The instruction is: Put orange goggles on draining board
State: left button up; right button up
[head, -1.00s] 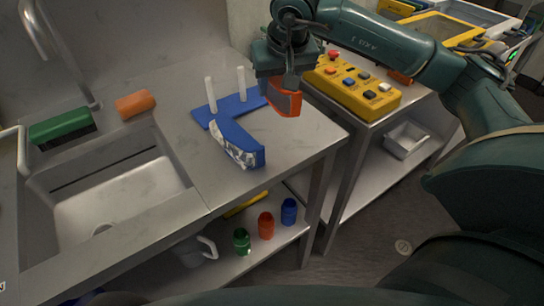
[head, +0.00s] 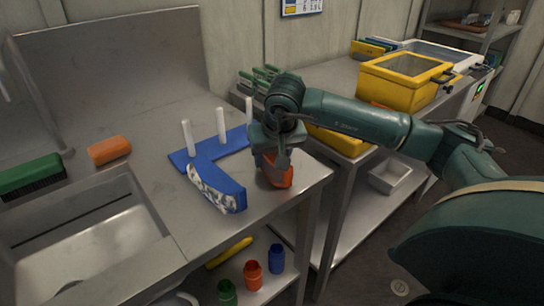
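The orange goggles (head: 277,174) are in my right gripper (head: 273,155), which points down and is shut on them. They are low over the right end of the steel draining board (head: 262,207); I cannot tell whether they touch it. The gripper hides part of them. On the same board, to their left, are blue goggles (head: 230,201) with a pale patterned lens. Behind these lies a blue base (head: 238,140) with upright white pegs. My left gripper is not in view.
The sink (head: 85,255) is at left, with an orange block (head: 109,149) and a green brush (head: 30,175) behind it. Red, green and blue bottles stand on the shelf below. A yellow box (head: 400,85) is on the right-hand bench, beyond a gap.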

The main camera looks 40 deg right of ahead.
jog(key=shift+f, duration=0.1)
jog(key=shift+f, duration=0.15)
jog(key=o, duration=1)
jog(key=shift+r, duration=0.6)
jog(key=v, duration=1)
jog(key=shift+s+r+p, duration=0.2)
jog(key=shift+p, duration=0.1)
jog(key=shift+s+a+r, duration=0.1)
jog(key=shift+s+r, duration=0.05)
jog(key=shift+r, duration=0.15)
